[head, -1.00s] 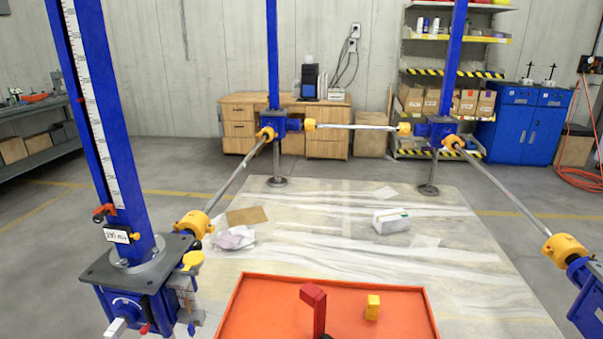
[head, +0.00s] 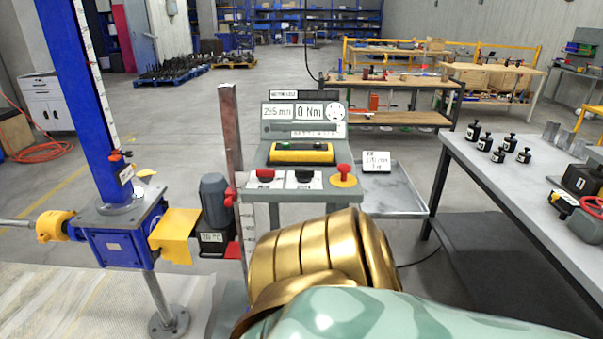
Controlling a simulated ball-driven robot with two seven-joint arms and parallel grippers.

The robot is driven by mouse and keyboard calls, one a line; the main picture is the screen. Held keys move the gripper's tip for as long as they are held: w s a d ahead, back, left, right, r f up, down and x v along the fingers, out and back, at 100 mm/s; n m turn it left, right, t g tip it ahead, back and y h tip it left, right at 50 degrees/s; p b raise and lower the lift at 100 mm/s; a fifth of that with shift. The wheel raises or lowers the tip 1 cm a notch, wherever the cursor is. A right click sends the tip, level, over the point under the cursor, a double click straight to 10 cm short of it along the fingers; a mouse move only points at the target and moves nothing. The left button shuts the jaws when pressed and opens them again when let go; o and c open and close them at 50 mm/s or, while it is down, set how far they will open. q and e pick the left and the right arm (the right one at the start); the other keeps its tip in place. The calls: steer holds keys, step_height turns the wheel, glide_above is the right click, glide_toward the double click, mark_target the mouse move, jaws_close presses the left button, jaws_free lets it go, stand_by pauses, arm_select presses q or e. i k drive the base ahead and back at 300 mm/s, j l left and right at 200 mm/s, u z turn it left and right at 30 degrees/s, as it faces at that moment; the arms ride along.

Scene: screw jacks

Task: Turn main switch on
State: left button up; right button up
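A control console (head: 302,150) stands on a grey stand near the middle of the head view. Its upper panel has displays reading about 255 mm and 0 Nm, and a round white dial (head: 336,112). Below is a yellow-framed block (head: 301,153) with small green buttons. The lower front has a red control (head: 265,174), a black control (head: 304,176) and a red mushroom button (head: 344,171) on a yellow base. I cannot tell which of these is the main switch or how it is set. Neither of my grippers is in view.
A gold and pale green arm link of mine fills the lower middle. A blue screw jack (head: 118,228) with a motor (head: 213,205) stands left of the console. A grey side tray (head: 395,190) and a workbench (head: 520,170) with black weights are at the right.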

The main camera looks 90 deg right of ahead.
mark_target(264, 175)
steer(key=z, duration=2.55)
